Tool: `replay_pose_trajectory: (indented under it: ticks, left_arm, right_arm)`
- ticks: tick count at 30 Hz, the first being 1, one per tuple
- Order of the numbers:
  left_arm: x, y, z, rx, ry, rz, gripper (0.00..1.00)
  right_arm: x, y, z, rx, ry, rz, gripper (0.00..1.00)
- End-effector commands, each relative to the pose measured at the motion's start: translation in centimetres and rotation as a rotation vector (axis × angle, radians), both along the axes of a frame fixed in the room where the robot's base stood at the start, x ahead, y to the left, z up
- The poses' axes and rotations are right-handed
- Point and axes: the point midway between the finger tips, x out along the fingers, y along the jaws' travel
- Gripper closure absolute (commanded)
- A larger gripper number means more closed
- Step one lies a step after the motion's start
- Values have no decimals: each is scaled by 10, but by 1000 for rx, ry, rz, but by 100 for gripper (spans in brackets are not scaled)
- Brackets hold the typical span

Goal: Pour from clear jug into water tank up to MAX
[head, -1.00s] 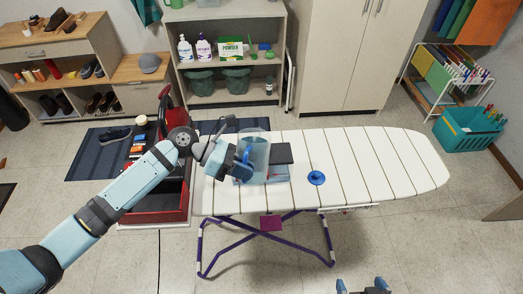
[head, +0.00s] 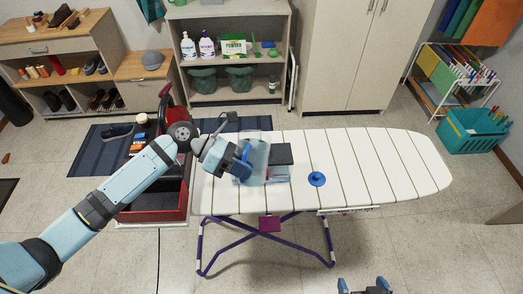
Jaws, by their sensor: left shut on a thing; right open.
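My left gripper (head: 242,168) is shut on the clear jug (head: 259,153) above the left part of the ironing board (head: 390,170). The jug is see-through and leans over to the right. A pale bluish tank-like part (head: 278,174), apparently the water tank, sits just right of the jug on the board, below a dark flat plate (head: 281,154). The jug partly covers this area. I cannot make out the water level, a MAX mark or any stream. My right gripper (head: 365,287) is open and empty at the bottom edge, in front of the board.
A round blue piece with a knob (head: 317,179) lies on the board, right of the tank. The board's right half is clear. A red cart (head: 178,200) stands left of the board. Shelves (head: 230,90) and a cabinet (head: 350,60) stand behind.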

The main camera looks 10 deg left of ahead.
Motion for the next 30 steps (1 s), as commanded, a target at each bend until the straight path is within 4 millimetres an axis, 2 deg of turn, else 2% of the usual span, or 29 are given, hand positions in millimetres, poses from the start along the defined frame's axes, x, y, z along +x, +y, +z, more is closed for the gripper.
replay_pose_trajectory:
  ticks: [30]
  left_arm:
    - [-7, 6, 5, 2, 84, -2, 100]
  right_arm:
    - [1, 0, 2, 1, -4, -1, 0]
